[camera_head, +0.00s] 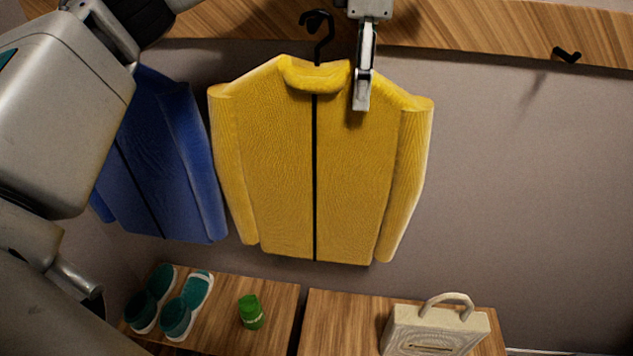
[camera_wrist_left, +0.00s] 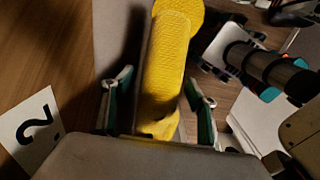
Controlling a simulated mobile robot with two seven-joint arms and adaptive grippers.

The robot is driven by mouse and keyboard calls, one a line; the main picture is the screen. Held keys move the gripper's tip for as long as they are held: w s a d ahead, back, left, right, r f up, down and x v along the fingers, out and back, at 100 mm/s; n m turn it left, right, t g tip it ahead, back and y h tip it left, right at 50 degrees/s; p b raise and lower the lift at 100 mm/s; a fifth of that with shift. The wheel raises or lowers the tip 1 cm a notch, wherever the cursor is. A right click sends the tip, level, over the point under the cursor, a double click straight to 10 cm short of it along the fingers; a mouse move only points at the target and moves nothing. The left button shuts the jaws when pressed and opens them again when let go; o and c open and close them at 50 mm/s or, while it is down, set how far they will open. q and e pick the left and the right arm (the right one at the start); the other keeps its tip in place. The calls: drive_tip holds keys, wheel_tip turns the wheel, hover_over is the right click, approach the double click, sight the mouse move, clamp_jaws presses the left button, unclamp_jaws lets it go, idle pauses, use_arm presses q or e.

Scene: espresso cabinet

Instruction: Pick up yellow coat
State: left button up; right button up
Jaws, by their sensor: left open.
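The yellow coat (camera_head: 270,160) hangs upright from a black hook (camera_head: 318,40) in the head view, its dark zip facing me. My left gripper (camera_head: 362,100) comes down from the top edge, over the coat's shoulder just right of the collar. In the left wrist view, my left gripper (camera_wrist_left: 159,78) has its two green-padded fingers spread wide, with the yellow coat (camera_wrist_left: 165,60) seen edge-on between them. The fingers appear apart from the cloth, though contact low down is hidden. My right gripper is not in view.
A blue coat (camera_head: 165,160) hangs left, partly behind my arm. An empty black hook (camera_head: 566,55) is on the wooden rail at right. Below are teal shoes (camera_head: 175,315), a green can (camera_head: 251,312) and a cream bag (camera_head: 435,330). A white "2" card (camera_wrist_left: 35,130) shows in the wrist view.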

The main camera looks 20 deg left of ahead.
use_arm(q)
clamp_jaws()
drive_tip(key=shift+r, duration=0.2)
